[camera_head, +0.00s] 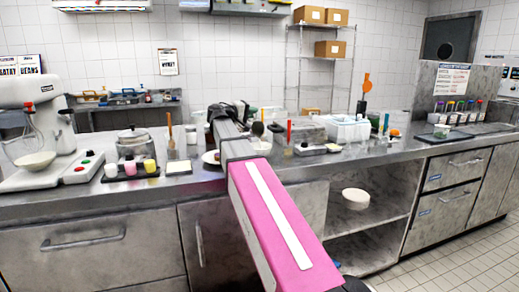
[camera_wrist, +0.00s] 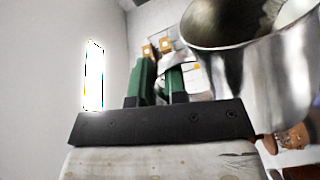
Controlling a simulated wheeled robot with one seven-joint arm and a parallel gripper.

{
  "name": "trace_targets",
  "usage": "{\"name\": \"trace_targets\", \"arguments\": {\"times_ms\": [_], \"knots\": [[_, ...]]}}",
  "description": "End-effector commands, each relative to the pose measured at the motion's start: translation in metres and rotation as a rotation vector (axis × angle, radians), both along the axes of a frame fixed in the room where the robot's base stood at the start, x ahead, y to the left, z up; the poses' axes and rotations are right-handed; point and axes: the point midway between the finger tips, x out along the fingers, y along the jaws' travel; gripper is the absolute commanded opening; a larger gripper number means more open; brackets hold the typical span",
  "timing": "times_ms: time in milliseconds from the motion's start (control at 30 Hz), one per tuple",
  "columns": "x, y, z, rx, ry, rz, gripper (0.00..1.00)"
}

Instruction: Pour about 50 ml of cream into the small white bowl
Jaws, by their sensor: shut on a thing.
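In the wrist view a shiny metal jug (camera_wrist: 262,60) fills the upper right, with its mouth in view and something pale inside near the top edge. My gripper (camera_wrist: 162,75) has green fingers, shut on a thin part beside the jug that looks like its handle. In the head view my pink arm reaches over the counter and hides the gripper's fingertips and most of what is around them. A small white dish (camera_head: 209,157) shows partly just left of my arm; I cannot tell if it is the task's bowl. No stream of cream is visible.
The steel counter (camera_head: 100,199) holds a stand mixer (camera_head: 22,95) at left and a black tray (camera_head: 131,170) with small cups. Right of my arm stand a white container (camera_head: 348,129) and several utensils. A white bowl (camera_head: 355,198) sits on the shelf below.

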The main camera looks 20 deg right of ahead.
Motion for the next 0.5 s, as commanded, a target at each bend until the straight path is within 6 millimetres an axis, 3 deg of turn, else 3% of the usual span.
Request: {"name": "trace_targets", "arguments": {"times_ms": [133,500], "knots": [[0.0178,0.0050,0.0036,-0.043,0.131,-0.001,0.00],[0.0180,0.0057,0.0006,-0.055,0.169,0.000,0.00]]}}
